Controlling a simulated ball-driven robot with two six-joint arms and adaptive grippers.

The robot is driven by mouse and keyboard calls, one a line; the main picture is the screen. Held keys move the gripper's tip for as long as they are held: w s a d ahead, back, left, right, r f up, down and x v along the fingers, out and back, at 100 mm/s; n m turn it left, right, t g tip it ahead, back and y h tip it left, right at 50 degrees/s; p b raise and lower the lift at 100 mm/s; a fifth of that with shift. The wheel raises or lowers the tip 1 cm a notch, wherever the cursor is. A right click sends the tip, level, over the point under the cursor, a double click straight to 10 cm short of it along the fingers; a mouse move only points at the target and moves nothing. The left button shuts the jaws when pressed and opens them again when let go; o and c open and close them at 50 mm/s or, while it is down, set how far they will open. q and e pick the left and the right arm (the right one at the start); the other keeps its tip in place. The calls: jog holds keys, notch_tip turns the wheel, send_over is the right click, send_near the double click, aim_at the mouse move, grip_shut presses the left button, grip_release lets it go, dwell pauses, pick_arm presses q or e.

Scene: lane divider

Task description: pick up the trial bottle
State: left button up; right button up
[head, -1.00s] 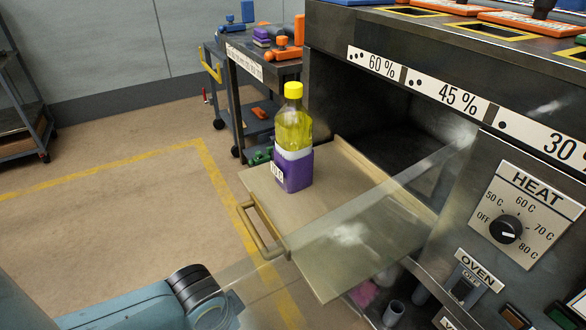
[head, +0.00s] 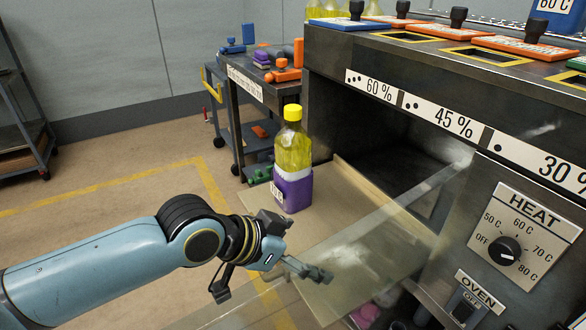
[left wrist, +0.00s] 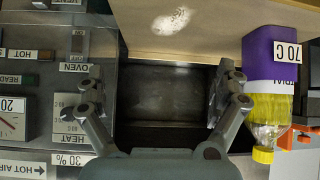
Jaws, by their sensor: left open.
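The trial bottle (head: 293,158) stands upright on the pulled-out tan tray (head: 345,190), with a yellow cap, yellow liquid and a purple lower part. It appears upside down at the right of the left wrist view (left wrist: 268,95), with a 70 C label on its purple part. My left gripper (head: 271,282) is open and empty, in front of the bottle and nearer to me in the head view. In the left wrist view my left gripper (left wrist: 165,82) has its fingers wide apart, and the bottle is outside them, right of the right finger. My right gripper is not in view.
The oven opening (head: 400,150) lies behind the tray, under a bench edge with percent labels. The HEAT dial panel (head: 520,235) is at right. A cart (head: 245,100) stands behind the bottle.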

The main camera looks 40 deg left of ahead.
pick_arm(q)
jog(key=w+a+n+t+y, duration=0.1)
jog(key=w+a+t, duration=0.45)
jog(key=a, duration=0.25)
jog(key=n+t+y, duration=0.3)
jog(key=y, duration=0.1)
send_near(281, 156)
jog(key=w, duration=0.4)
jog(key=w+b, duration=0.1)
jog(key=w, duration=0.1)
jog(key=w+a, duration=0.1)
jog(key=w, duration=0.1)
jog(key=shift+w+a+r+b, duration=0.1)
jog(key=shift+w+a+b, duration=0.05)
jog(key=shift+w+b, duration=0.15)
jog(key=w, duration=0.1)
jog(key=w+b, duration=0.1)
jog(key=w, duration=0.1)
jog(key=w+b, duration=0.1)
jog(key=w, duration=0.1)
jog(key=shift+a+f, duration=0.1)
jog(key=shift+f, duration=0.2)
jog(key=shift+w+b, duration=0.2)
jog(key=shift+b, duration=0.1)
jog(key=shift+a+r, duration=0.1)
jog(key=shift+r, duration=0.05)
jog(key=shift+c, duration=0.4)
jog(key=c, duration=1.5)
jog(key=shift+w+r, duration=0.1)
jog(key=shift+c, duration=0.2)
